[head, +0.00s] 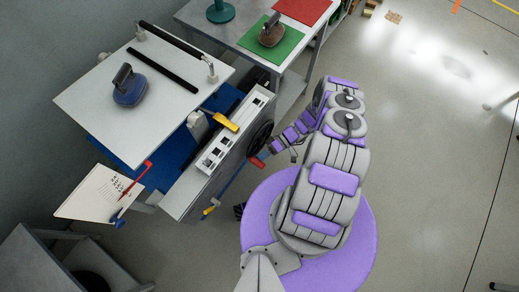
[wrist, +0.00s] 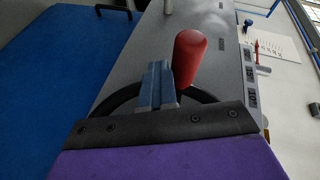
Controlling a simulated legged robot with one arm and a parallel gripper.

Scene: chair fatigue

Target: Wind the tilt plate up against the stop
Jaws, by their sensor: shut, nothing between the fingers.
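The tilt plate (head: 165,110) is a pale, slanted plate at upper left in the head view, with a dark blue weight (head: 130,87) and a black bar (head: 163,69) on it. A black handwheel (head: 260,138) sits on the side of the grey machine. Its red handle (head: 257,162) is at the rim; in the wrist view the red handle (wrist: 190,55) stands just right of my fingertips. My gripper (wrist: 158,72) is shut and empty, in front of the black wheel rim (wrist: 118,101). In the head view my gripper (head: 270,152) is beside the wheel. I cannot tell which part is the stop.
A grey side table (head: 245,27) holds a green mat (head: 288,47) with a brown weight and a red mat (head: 301,9). A yellow lever (head: 225,122) is on the machine top. A marked card (head: 92,195) with a red pointer is at left.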

